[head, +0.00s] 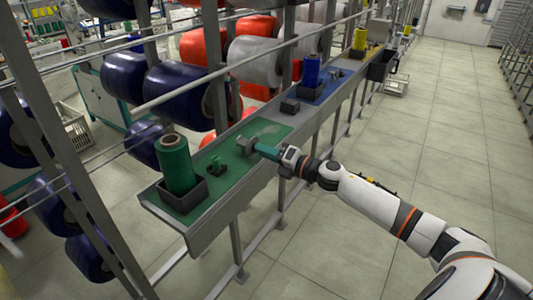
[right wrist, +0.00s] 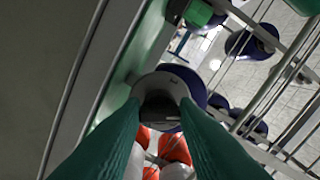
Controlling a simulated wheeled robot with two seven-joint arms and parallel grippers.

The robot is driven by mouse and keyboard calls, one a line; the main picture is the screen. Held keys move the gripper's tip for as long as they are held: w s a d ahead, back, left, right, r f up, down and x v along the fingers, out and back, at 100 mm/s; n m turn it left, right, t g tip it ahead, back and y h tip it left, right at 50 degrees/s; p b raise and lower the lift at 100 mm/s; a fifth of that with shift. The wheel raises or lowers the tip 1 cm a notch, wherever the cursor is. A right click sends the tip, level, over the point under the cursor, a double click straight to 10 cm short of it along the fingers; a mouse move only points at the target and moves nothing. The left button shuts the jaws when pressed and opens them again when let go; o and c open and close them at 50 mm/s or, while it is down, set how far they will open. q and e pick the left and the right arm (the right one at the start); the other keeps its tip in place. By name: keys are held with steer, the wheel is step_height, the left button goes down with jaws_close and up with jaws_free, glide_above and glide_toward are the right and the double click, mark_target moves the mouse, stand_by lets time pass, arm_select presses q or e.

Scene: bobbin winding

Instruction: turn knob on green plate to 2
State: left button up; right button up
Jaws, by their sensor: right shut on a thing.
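The green plate (head: 232,172) lies on the near end of the long rail shelf in the head view. A grey knob (head: 244,146) stands on its back part. In the right wrist view the round knob (right wrist: 160,88) sits between the two green fingers. My right gripper (head: 256,149) reaches in from the right and is shut on the knob; it also shows in the right wrist view (right wrist: 161,108). The fingers and the steep angle hide any numbers and the knob's pointer, so its setting cannot be read. My left gripper is out of view.
A green spool (head: 176,165) stands in a dark holder (head: 183,193) at the plate's near end, with a small dark green fitting (head: 217,167) beside it. A blue plate (head: 325,92) with a blue spool (head: 311,70) is farther along. Large yarn rolls hang behind. The right aisle is clear.

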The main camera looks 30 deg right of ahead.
steer(key=shift+f, duration=0.1)
steer(key=o, duration=1)
steer(key=shift+s, duration=0.15)
steer(key=b+v, duration=0.2)
steer(key=v, duration=0.9)
steer(key=shift+s+d, duration=0.2)
steer(key=shift+s, duration=0.15)
